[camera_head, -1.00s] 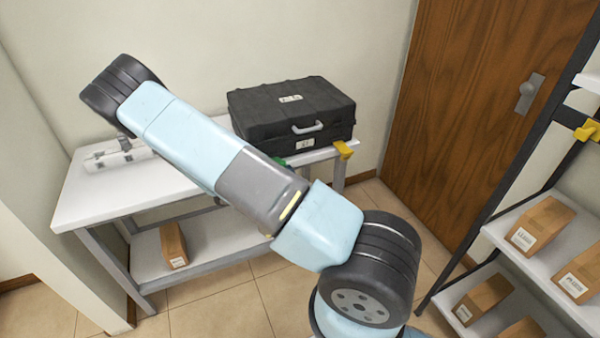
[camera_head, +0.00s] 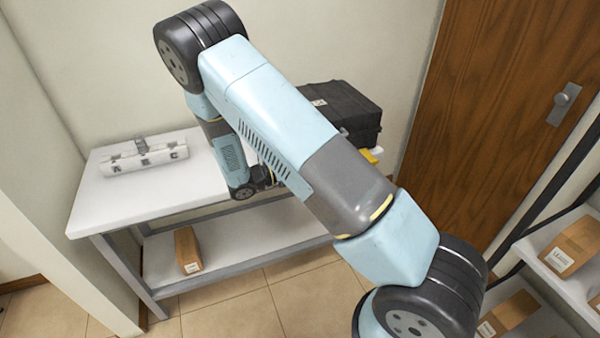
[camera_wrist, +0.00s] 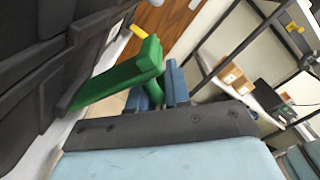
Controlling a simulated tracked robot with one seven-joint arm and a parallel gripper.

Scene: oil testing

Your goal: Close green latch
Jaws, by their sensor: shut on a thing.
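The green latch (camera_wrist: 118,76) shows in the wrist view as a bright green bar standing out from the side of the black case (camera_wrist: 40,60). My gripper (camera_wrist: 160,90) has blue fingers just to the right of the bar, with a green part between them; it is shut on the latch. In the head view the black case (camera_head: 345,108) sits at the right end of the white table (camera_head: 100,205), mostly behind my arm. My arm hides the latch and fingertips there.
A yellow piece (camera_head: 368,155) is at the table's right edge near the case. A white object (camera_head: 145,157) lies at the table's left end. A cardboard box (camera_head: 188,250) is on the lower shelf. A rack with boxes (camera_head: 568,247) stands at right, near the wooden door (camera_head: 490,100).

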